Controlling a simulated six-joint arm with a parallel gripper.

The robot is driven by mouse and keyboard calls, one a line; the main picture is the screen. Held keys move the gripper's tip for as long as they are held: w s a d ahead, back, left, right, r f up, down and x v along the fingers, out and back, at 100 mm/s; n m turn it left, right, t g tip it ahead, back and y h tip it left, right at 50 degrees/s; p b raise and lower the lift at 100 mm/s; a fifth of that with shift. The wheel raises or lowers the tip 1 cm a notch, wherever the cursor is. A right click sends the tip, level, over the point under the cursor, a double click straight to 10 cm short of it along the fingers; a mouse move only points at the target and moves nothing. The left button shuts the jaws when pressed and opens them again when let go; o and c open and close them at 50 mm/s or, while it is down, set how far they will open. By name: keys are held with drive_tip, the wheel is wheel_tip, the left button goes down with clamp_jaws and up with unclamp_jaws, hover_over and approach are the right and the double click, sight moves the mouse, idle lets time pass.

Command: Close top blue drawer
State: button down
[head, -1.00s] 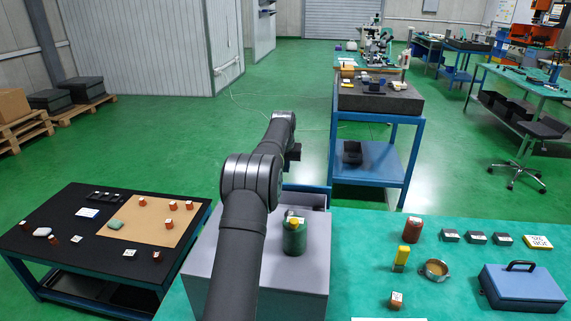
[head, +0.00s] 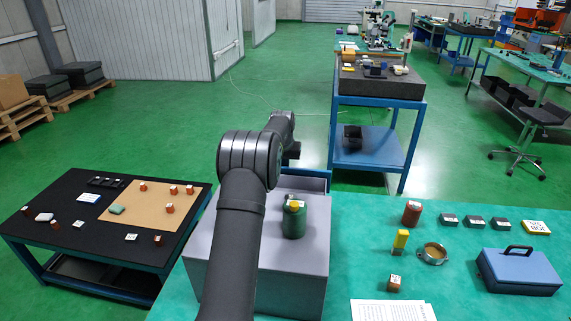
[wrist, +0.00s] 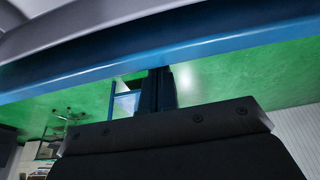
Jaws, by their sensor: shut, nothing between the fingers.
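A grey cabinet (head: 290,262) stands on the green bench top, and a drawer (head: 308,184) sticks out from its far side. The drawer's blue front (head: 315,172) shows only as a top edge, partly hidden by my arm. In the wrist view the blue front (wrist: 215,47) crosses the picture as a slanted bar. My gripper (wrist: 157,72) is shut and empty, its fingertips at or very near the bar's lower edge; I cannot tell whether they touch.
A green bottle (head: 294,217) with a yellow cap stands on the cabinet. A red-brown jar (head: 412,212), a brass ring (head: 433,254) and a blue box (head: 518,271) are on the bench at right. A black table (head: 60,235) stands at left. Green floor lies beyond the drawer.

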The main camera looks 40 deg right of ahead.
hover_over(281, 190)
drive_tip(key=s+a, duration=0.4)
drive_tip(key=shift+w+d, duration=0.15)
drive_tip(key=shift+d, duration=0.1)
drive_tip(key=shift+s+a+f, duration=0.15)
drive_tip(key=shift+s+a, duration=0.3)
drive_tip(key=w+d, duration=0.3)
drive_tip(key=shift+r, duration=0.2)
drive_tip(key=v, duration=0.9)
drive_tip(key=shift+r, duration=0.2)
drive_tip(key=shift+f, duration=0.15)
